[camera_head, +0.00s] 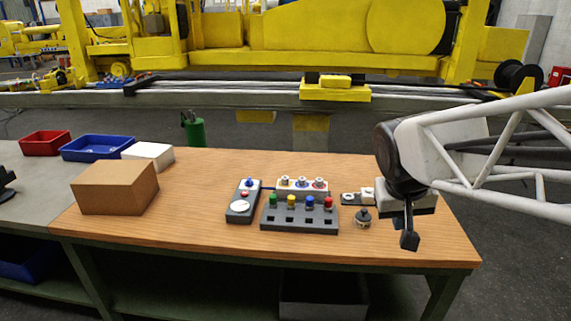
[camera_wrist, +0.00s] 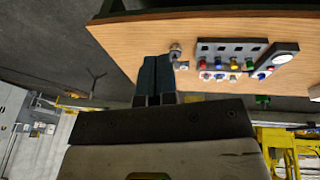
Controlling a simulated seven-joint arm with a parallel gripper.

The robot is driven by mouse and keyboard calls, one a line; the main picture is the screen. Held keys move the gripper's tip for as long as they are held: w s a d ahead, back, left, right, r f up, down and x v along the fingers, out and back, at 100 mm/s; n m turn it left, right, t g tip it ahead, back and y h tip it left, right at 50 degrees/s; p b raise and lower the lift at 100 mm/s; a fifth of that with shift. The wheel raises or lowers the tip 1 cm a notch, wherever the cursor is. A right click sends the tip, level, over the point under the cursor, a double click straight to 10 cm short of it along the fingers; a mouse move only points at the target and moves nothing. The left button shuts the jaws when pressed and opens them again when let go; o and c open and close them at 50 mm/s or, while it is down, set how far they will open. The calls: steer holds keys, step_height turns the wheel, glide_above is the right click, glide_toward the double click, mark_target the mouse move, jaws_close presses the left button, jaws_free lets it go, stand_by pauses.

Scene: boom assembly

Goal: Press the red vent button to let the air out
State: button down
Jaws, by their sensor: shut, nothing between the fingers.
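The red vent button (camera_head: 244,194) sits on a small grey box (camera_head: 236,216) on the wooden bench. On the same box, a white round gauge (camera_head: 240,205) is in front of the button and a blue knob (camera_head: 249,182) is behind it. The box also shows in the wrist view, with its gauge (camera_wrist: 286,48) at the right; the button is too small to tell there. My gripper (camera_head: 409,241) is shut and empty, pointing down near the bench's right front edge, well right of the box. Its closed fingers (camera_wrist: 154,62) show in the wrist view.
A dark block (camera_head: 299,225) with green, yellow, blue and red fittings stands between the box and my gripper. A white port block (camera_head: 302,193) is behind it. A small round metal part (camera_head: 363,219) lies near my gripper. A cardboard box (camera_head: 116,187) is at left.

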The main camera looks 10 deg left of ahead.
steer(key=w+a+n+h, duration=0.1)
steer(key=w+a, duration=0.2)
steer(key=w, duration=0.5)
steer(key=w+a, duration=0.3)
steer(key=w, duration=0.4)
steer(key=n+t, duration=0.4)
steer(key=t, duration=0.2)
glide_above(243, 193)
step_height(243, 193, down, 17)
steer(key=shift+w, duration=0.15)
steer(key=shift+f, duration=4.25)
steer(key=shift+f, duration=0.55)
